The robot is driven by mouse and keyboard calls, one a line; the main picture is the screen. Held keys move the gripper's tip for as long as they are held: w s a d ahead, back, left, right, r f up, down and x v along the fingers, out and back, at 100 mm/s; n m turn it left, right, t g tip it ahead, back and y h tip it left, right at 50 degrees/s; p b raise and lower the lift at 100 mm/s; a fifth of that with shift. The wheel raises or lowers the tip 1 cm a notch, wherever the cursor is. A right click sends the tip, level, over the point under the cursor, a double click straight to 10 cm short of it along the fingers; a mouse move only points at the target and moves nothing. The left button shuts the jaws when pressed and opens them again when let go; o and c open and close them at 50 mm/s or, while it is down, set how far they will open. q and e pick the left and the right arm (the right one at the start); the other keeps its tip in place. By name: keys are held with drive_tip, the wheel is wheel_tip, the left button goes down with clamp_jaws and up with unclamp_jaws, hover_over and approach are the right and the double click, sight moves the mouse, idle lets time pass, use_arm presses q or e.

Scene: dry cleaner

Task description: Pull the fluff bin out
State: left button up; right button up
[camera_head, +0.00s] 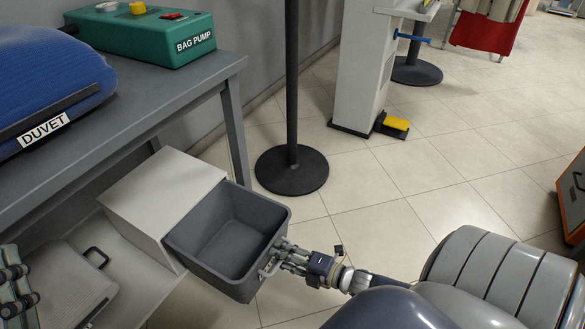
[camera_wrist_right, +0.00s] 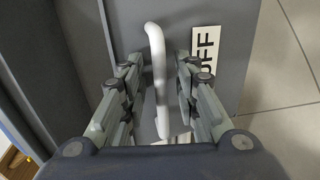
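The fluff bin (camera_head: 225,240) is a dark grey open-topped drawer, standing well out of a pale box housing (camera_head: 163,195) under the table. It looks empty inside. My right gripper (camera_head: 280,260) is at the bin's front. In the wrist view its fingers (camera_wrist_right: 156,90) stand on either side of the handle, with gaps showing between them and the bar. My left gripper (camera_head: 15,285) is partly in view at the lower left edge.
A grey table (camera_head: 150,101) above holds a blue bag labelled DUVET (camera_head: 50,80) and a green BAG PUMP (camera_head: 140,35). A black post base (camera_head: 292,172) stands just beyond the bin. Tiled floor (camera_head: 360,205) is free to the right.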

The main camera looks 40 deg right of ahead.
drive_tip(key=v, duration=1.1)
drive_tip(key=shift+s, duration=0.35)
drive_tip(key=shift+d+r, duration=0.1)
drive_tip(key=shift+d, duration=0.05)
